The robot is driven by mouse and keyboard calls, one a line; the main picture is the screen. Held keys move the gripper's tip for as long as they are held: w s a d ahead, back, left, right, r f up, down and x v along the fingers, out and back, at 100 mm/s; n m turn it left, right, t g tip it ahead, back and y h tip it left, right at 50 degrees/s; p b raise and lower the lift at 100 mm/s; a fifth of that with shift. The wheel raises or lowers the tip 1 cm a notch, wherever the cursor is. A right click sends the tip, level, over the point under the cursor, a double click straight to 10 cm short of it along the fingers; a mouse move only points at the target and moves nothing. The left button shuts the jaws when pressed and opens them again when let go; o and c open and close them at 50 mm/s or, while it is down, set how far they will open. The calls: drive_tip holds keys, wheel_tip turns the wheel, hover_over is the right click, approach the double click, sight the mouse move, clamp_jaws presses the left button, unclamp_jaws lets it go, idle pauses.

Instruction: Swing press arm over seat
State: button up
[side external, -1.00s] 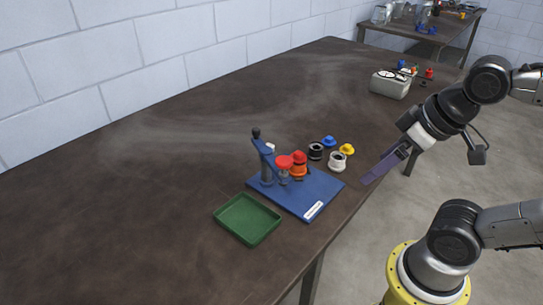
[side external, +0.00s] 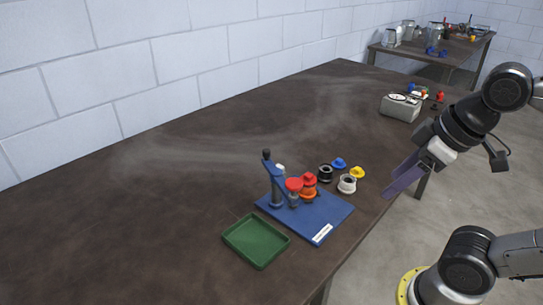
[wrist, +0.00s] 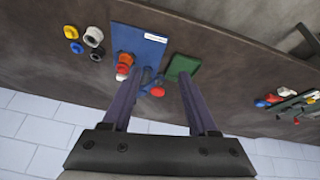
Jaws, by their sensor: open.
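The press is a blue base plate (side external: 325,216) with a blue post and press arm (side external: 275,185), a black knob on top and a red disc (side external: 294,184) at the arm's end. An orange and red stack (side external: 309,187) stands on the plate close to the disc, where the seat seems to be; the seat itself is hidden. The red disc looks beside the stack, not above it. In the wrist view the press arm (wrist: 148,76) and disc (wrist: 157,91) show between my fingers. My gripper (side external: 390,194) is open, empty and apart from the press, right of it past the table's edge.
A green tray (side external: 256,241) lies in front of the plate. Behind the plate stand a black ring (side external: 325,174), a white ring (side external: 347,184), and blue (side external: 339,163) and yellow (side external: 357,172) caps. A grey box (side external: 400,107) stands farther back. The table's left side is clear.

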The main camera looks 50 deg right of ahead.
drive_tip(key=w+r+n+g, duration=0.2)
drive_tip(key=w+r+n, duration=0.3)
drive_tip(key=w+r, duration=0.85)
drive_tip(key=n+g, duration=0.2)
drive_tip(key=g, duration=0.1)
hover_over(266, 150)
wheel_tip(266, 150, down, 10)
wheel_tip(266, 150, down, 14)
drive_tip(key=shift+f, duration=0.15)
clamp_jaws()
